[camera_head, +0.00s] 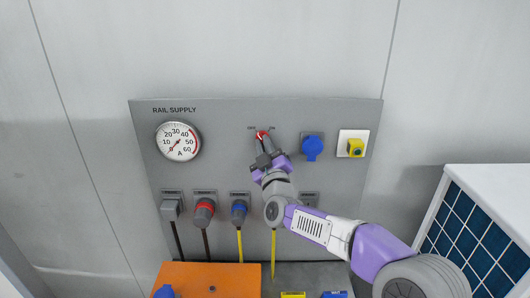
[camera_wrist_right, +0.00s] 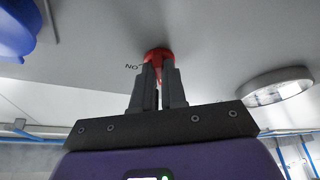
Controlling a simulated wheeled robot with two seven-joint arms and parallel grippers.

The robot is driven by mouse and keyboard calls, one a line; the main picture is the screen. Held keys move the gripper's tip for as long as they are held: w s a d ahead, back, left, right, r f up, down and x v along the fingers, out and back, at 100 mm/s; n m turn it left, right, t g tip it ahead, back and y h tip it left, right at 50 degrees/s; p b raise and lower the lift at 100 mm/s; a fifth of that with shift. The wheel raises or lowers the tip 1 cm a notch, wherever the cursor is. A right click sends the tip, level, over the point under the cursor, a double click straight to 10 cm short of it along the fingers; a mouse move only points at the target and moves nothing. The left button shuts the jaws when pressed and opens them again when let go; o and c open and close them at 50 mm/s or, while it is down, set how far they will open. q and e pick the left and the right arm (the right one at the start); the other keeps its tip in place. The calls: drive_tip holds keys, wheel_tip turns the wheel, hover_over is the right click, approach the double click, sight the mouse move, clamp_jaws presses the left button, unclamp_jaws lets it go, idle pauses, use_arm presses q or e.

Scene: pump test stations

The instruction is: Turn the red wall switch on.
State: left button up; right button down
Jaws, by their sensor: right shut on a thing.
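The red wall switch (camera_head: 262,135) is on the upper middle of the grey panel (camera_head: 230,120) marked RAIL SUPPLY. My right gripper (camera_head: 264,145) reaches up to it from below, with its fingers shut on the switch. In the right wrist view the red switch (camera_wrist_right: 158,54) shows at and between the fingertips of the right gripper (camera_wrist_right: 158,72). The fingers hide part of the switch, and I cannot tell its exact setting. Small lettering stands beside it. My left gripper is not in view.
A round gauge (camera_head: 178,142) is left of the switch, its needle near the low end. Several plugs with cables line the lower panel. An orange surface (camera_head: 230,273) lies below.

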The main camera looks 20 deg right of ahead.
drive_tip(key=m+g+h+b, duration=0.1)
drive_tip(key=m+h, duration=0.2)
drive_tip(key=m, duration=0.4)
drive_tip(key=a+m+g+h+b, duration=0.1)
drive_tip(key=m+h+b, duration=0.1)
drive_tip(key=m, duration=0.6)
drive_tip(key=m+g+h+b, duration=0.1)
drive_tip(key=m+h, duration=0.4)
drive_tip(key=m, duration=0.2)
drive_tip(key=shift+w+a+m+g+b, duration=0.2)
drive_tip(key=shift+m+g+b, duration=0.1)
drive_tip(key=shift+b, duration=0.1)
drive_tip(key=shift+r+m, duration=0.1)
drive_tip(key=shift+m, duration=0.2)
drive_tip(key=c, duration=1.2)
unclamp_jaws()
drive_tip(key=shift+s, duration=0.1)
drive_tip(key=v, duration=0.7)
drive_tip(key=shift+s+a+b, duration=0.15)
drive_tip(key=shift+b, duration=0.15)
